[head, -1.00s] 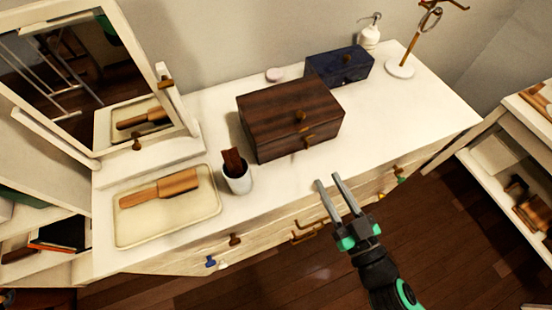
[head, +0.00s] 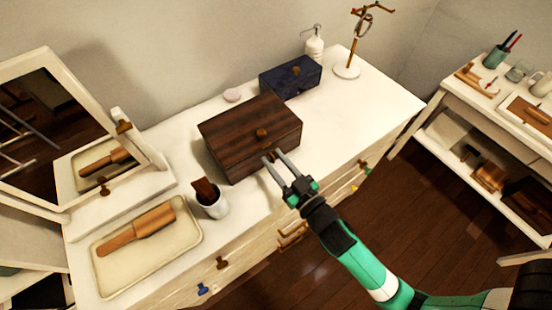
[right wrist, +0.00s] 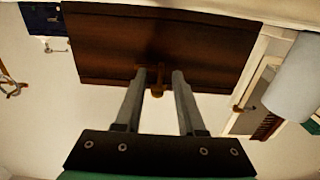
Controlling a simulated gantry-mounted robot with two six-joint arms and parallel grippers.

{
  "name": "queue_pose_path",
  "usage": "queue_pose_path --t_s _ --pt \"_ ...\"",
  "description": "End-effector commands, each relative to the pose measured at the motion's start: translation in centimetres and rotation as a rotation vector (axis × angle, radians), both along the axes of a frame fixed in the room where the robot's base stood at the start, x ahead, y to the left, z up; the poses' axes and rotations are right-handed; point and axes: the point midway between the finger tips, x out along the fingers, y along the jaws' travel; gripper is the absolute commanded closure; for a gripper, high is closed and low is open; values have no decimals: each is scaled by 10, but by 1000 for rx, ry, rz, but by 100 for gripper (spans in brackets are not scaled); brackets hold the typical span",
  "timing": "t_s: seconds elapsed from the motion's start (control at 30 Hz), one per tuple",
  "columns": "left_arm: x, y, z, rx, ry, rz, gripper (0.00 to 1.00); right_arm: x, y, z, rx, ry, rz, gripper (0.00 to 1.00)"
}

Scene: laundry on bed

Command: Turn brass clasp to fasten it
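The dark wooden box (head: 245,140) stands on the white dresser with its lid down. A round brass knob (head: 262,133) is on the box. The small brass clasp (right wrist: 157,82) is on its front; in the head view the fingertips partly hide it. My right gripper (head: 273,157) is at the box front, and in the right wrist view its fingertips (right wrist: 158,74) are on either side of the clasp, with a gap between them. I cannot tell whether either finger touches it. My left gripper is not in view.
A white cup (head: 213,203) with a brown item stands left of the box. A tray (head: 185,238) with a wooden brush and a mirror (head: 60,110) are further left. A navy box (head: 290,76), soap pump (head: 314,45) and ring stand (head: 347,72) stand behind right.

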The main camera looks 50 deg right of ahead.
Motion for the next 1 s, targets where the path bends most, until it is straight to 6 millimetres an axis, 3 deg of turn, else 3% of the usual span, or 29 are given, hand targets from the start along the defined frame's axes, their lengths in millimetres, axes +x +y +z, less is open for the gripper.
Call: queue_pose_path --t_s 0.17,0.4,1.0 --pt "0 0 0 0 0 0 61 0 0 0 0 0 0 61" --pt "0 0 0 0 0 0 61 0 0 0 0 0 0 100" --pt "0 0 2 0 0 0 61 0 0 1 -55 14 0 100"
